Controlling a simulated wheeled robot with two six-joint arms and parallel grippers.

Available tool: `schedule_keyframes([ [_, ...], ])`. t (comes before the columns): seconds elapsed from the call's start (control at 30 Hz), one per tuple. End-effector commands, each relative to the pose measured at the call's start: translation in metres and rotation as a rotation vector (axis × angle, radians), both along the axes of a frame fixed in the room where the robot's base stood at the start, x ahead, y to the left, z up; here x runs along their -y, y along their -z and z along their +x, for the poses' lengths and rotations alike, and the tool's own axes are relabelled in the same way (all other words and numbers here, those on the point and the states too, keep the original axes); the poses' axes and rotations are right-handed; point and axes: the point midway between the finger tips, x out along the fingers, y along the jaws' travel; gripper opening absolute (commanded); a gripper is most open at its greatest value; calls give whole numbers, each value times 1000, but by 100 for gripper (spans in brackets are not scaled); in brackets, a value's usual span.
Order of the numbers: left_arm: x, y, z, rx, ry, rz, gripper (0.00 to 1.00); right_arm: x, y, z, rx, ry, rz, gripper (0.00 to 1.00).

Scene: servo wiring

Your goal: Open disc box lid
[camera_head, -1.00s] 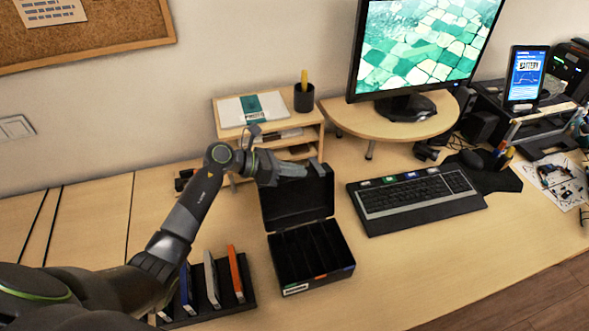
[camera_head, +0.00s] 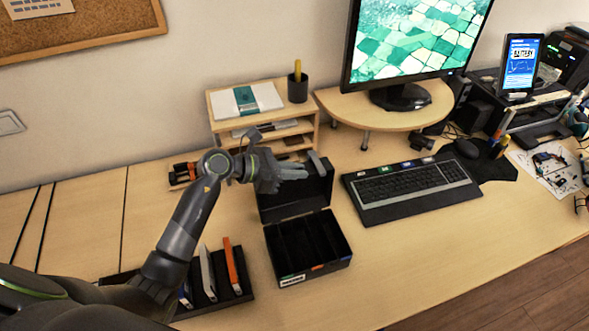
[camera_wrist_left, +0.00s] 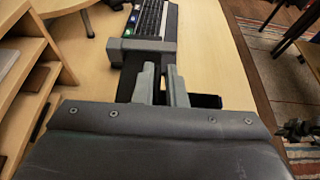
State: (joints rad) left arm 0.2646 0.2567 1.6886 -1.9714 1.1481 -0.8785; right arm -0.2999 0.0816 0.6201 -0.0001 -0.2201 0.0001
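The black disc box (camera_head: 335,262) stands on the desk with its slotted inside showing. Its black lid (camera_head: 300,200) is open and leans back behind the box. My left gripper (camera_head: 305,169) is at the upper part of the lid, over its back edge. Its fingers (camera_wrist_left: 162,85) show in the left wrist view with a gap between them. Dark material, likely the lid, shows between and beside them; whether they touch it I cannot tell. My right gripper is in neither view.
A black rack with upright discs (camera_head: 235,290) stands left of the box, partly behind my left arm. The keyboard (camera_head: 412,188) lies to the right. A wooden shelf (camera_head: 265,123) stands behind. The desk in front of the keyboard is clear.

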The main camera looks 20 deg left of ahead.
Motion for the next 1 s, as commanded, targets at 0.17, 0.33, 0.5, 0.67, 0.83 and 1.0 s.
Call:
schedule_keyframes([
  [0.17, 0, 0, 0, 0, 0, 0, 28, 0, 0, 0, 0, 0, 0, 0],
  [0.33, 0, 0, 0, 1, 0, -1, 28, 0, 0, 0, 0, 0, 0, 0],
  [0.5, -5, -1, -2, 1, -1, -1, 28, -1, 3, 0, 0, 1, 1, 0],
  [0.67, -22, -7, -14, 3, -1, 4, 28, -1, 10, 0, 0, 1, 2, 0],
  [0.83, -45, -18, -29, 2, -1, 6, 28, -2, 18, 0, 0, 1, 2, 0],
  [1.0, -65, -29, -42, 2, -1, 5, 28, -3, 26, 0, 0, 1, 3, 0],
])
